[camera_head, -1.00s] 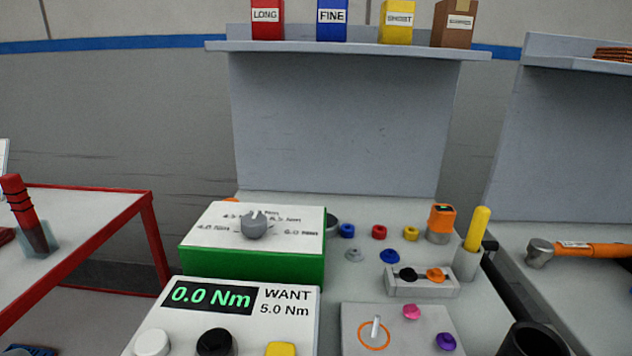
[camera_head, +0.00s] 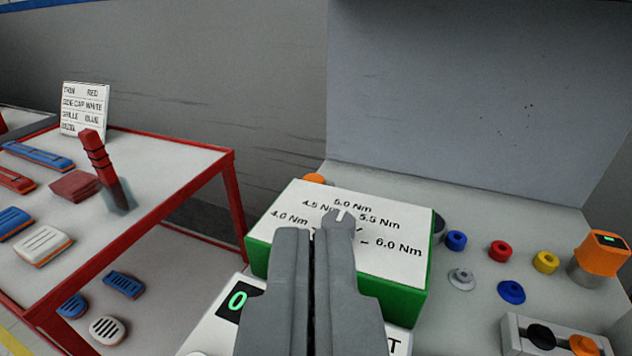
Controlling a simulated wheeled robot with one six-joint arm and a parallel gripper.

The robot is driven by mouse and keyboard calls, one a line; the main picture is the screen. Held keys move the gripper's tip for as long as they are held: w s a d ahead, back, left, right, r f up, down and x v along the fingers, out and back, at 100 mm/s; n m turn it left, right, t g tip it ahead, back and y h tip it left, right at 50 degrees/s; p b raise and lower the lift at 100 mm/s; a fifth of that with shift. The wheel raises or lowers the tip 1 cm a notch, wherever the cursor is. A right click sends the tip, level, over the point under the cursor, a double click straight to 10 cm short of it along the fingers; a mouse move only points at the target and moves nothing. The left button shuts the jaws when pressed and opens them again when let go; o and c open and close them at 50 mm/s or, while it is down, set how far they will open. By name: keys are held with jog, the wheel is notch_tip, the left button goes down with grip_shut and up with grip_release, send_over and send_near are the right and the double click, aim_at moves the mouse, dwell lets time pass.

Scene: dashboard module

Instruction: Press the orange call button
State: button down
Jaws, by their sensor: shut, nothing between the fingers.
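Two orange round pieces could be the call button; I cannot tell which is. One orange piece (camera_head: 314,179) shows just behind the far left edge of the green box (camera_head: 392,302), partly hidden by it. The other orange knob (camera_head: 584,345) sits beside a black one on a grey block at the lower right, cut by the frame edge. My gripper (camera_head: 312,238) is shut and empty. In the picture its fingertips overlap the front of the white dial face and the grey knob; I cannot tell whether they touch.
The readout box (camera_head: 222,330) is mostly hidden behind my gripper. Coloured rings and an orange device (camera_head: 603,252) stand on the bench at right. A red-framed table (camera_head: 190,152) with several parts is at left. A grey panel (camera_head: 480,100) rises behind the bench.

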jog(key=w+f+g+y, duration=0.15)
jog(key=w+g, duration=0.35)
jog(key=w, duration=1.2)
jog(key=g+y, duration=0.5)
send_over(318, 181)
notch_tip(318, 181, down, 6)
jog(key=shift+f, duration=0.1)
jog(key=shift+f, duration=0.15)
jog(key=shift+f, duration=4.3)
jog(key=shift+f, duration=0.1)
jog(key=shift+s+f, duration=0.1)
jog(key=shift+f, duration=0.2)
